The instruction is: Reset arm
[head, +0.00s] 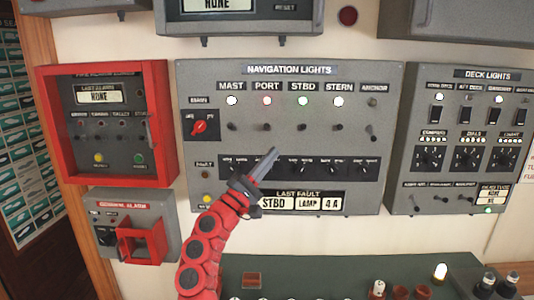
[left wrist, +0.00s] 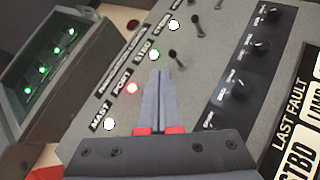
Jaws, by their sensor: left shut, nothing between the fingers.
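My left gripper (head: 272,160) is shut and empty, on a red arm rising from the bottom of the head view. Its fingers point up and right in front of the grey navigation lights panel (head: 220,75), just below the row of small toggle switches. In the left wrist view the shut fingers (left wrist: 161,75) point at the same panel (left wrist: 190,95), between the port and stbd lamps and the dark knob strip. I cannot tell whether the fingertips touch the panel. The mast, port, stbd and stern lamps are lit; the anchor lamp looks dark. My right gripper is not in view.
A red-framed alarm panel (head: 159,120) and a general alarm box (head: 165,205) are at left. The deck lights panel (head: 405,150) is at right. Below is a dark green console top (head: 320,270) with several small items. A grey panel (head: 240,25) hangs above.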

